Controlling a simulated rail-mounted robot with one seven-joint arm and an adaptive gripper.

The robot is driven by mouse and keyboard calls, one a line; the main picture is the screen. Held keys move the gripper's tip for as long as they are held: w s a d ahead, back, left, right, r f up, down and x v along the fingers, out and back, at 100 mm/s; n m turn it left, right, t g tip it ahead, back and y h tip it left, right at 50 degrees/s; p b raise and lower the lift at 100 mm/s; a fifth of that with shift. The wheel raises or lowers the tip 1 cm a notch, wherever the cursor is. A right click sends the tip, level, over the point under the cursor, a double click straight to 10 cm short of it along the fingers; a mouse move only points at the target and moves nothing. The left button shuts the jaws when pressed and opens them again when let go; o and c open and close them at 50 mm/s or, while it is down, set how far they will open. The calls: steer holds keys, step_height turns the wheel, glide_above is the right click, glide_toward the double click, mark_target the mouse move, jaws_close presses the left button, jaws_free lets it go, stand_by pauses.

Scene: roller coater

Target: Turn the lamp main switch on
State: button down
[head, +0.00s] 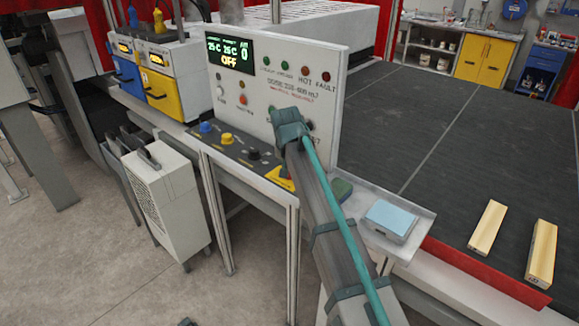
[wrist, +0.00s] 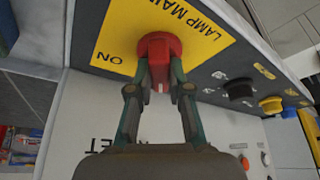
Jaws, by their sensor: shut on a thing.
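The lamp main switch is a red rotary knob (wrist: 158,46) on a yellow plate (wrist: 112,30) lettered "LAMP MAI…" and "ON" in the wrist view. My gripper (wrist: 161,72) has its two fingers closed on either side of the knob. A white mark on the knob points towards my gripper's palm, while "ON" stands to the left of the knob in the picture. In the head view the yellow plate (head: 281,182) shows at the right end of the sloping control panel. My arm hides most of the knob and gripper there.
The upright panel has a display (head: 229,50) reading 25 C, 25 C, 0 and OFF. Blue (head: 206,127), yellow (head: 227,139) and black knobs (head: 253,153) sit left of the switch. A pale blue block (head: 391,218) lies on the side shelf, and wooden blocks (head: 488,227) lie on the dark belt.

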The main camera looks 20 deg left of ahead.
steer(key=m+h, duration=0.1)
steer(key=m, duration=0.1)
steer(key=m+b, duration=0.1)
steer(key=m, duration=0.1)
steer(key=shift+a+h, duration=0.2)
steer(key=shift+h, duration=0.2)
steer(key=m+h+b, duration=0.1)
steer(key=m, duration=0.3)
steer(key=shift+w, duration=0.1)
steer(key=m+b, duration=0.1)
steer(key=m, duration=0.1)
steer(key=m+g+h, duration=0.1)
steer(key=m, duration=0.1)
steer(key=shift+w+a+h+b, duration=0.1)
steer(key=shift+a+h+b, duration=0.05)
steer(key=shift+h+b, duration=0.2)
steer(key=shift+m+g+h+b, duration=0.5)
steer(key=shift+m+g, duration=0.2)
steer(key=shift+m, duration=1.2)
steer(key=c, duration=1.1)
jaws_free()
steer(key=shift+r, duration=0.1)
